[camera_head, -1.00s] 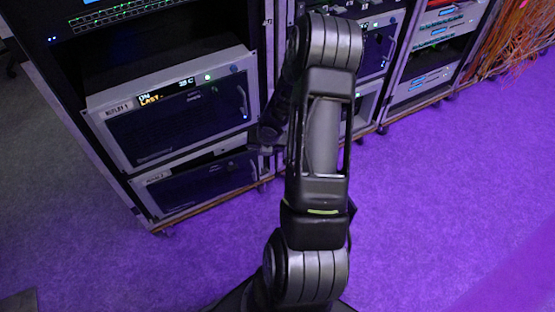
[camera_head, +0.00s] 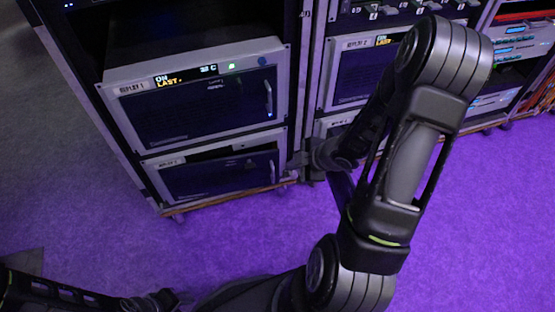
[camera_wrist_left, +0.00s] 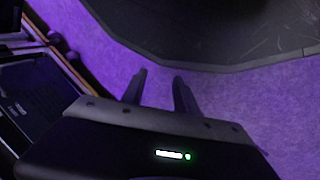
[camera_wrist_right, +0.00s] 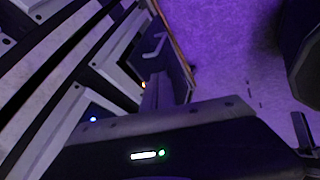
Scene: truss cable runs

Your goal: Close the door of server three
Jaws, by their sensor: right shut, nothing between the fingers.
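The lower left server (camera_head: 160,180) has a dark door (camera_head: 215,182) with a handle at its right side; its label is too small to read. A dark gap shows along the door's top, and the door looks slightly ajar. My right gripper (camera_head: 298,162) is shut and empty beside the server's right edge; whether it touches is unclear. In the right wrist view its fingers (camera_wrist_right: 158,92) are beside a dark door with a pale handle (camera_wrist_right: 155,45). My left gripper (camera_head: 165,298) is low at the left, over the floor; its fingers (camera_wrist_left: 158,76) are apart and empty.
Above sits a server labelled replay 1 (camera_head: 200,108) with a lit display. To the right is another rack with a server labelled replay 2 (camera_head: 355,75), partly behind my right arm. Orange cables (camera_head: 545,98) hang at the far right. The purple floor in front is clear.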

